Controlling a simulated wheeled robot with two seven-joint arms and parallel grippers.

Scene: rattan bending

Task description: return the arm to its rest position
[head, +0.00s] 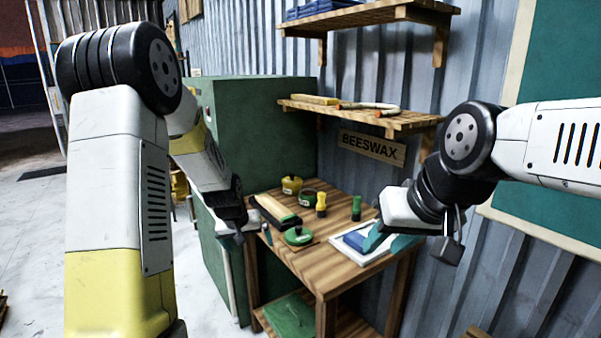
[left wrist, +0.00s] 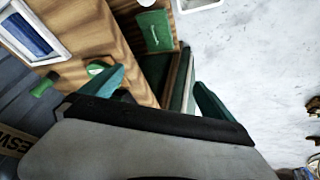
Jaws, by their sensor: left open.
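My left gripper (head: 254,236) hangs at the table's left edge in the head view, in front of the green cabinet. In the left wrist view its two teal fingers (left wrist: 160,95) are spread wide with nothing between them. My right gripper (head: 388,243) comes in from the right and points down over the white tray with a blue pad (head: 352,240). Its teal fingers look apart, and I see nothing held between them. Part of the tray is hidden behind them.
A tall green cabinet (head: 265,125) stands behind. Wall shelves (head: 365,118) are above. The floor (head: 30,240) at left is mostly clear.

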